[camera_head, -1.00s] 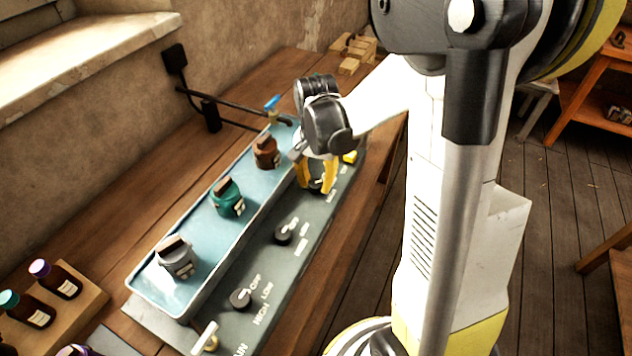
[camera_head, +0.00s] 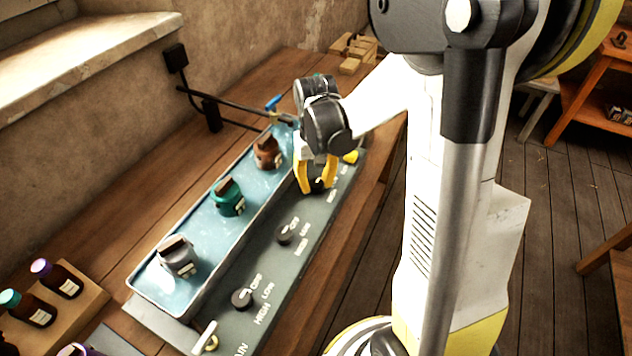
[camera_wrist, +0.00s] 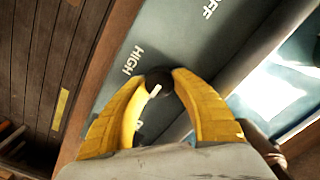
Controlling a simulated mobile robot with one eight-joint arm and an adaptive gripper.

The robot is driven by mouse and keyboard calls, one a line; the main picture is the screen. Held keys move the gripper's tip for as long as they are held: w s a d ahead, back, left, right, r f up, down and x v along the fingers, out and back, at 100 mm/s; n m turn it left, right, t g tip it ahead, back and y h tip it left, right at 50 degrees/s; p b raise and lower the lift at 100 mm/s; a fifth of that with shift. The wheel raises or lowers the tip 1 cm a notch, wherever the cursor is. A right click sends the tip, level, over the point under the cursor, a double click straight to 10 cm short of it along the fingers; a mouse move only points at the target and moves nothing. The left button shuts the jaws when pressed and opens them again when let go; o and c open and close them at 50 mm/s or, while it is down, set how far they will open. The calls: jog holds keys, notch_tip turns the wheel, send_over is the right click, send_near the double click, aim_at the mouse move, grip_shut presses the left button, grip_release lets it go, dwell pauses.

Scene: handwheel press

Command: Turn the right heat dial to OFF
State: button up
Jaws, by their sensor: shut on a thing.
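The right heat dial (camera_wrist: 157,80) is a small black knob with a white mark, at the far end of the grey control panel (camera_head: 262,262). My gripper (camera_head: 317,186) comes down over it from above. In the wrist view its yellow fingers (camera_wrist: 160,78) are closed on the dial from both sides. The white mark shows between the fingers, towards the lower left of the knob. The word HIGH (camera_wrist: 133,60) is left of the dial, and OFF (camera_wrist: 210,9) lies farther off at the top. A label below is mostly hidden by a finger.
Two more black dials, a middle one (camera_head: 287,234) and a near one (camera_head: 242,298), sit on the panel. A light lever (camera_head: 205,340) is at the near end and a yellow part (camera_head: 351,157) at the far end.

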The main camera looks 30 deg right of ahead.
aim_at(316, 182)
dwell(0.3)
jog(key=o, duration=1.2)
notch_tip(316, 182, up, 12)
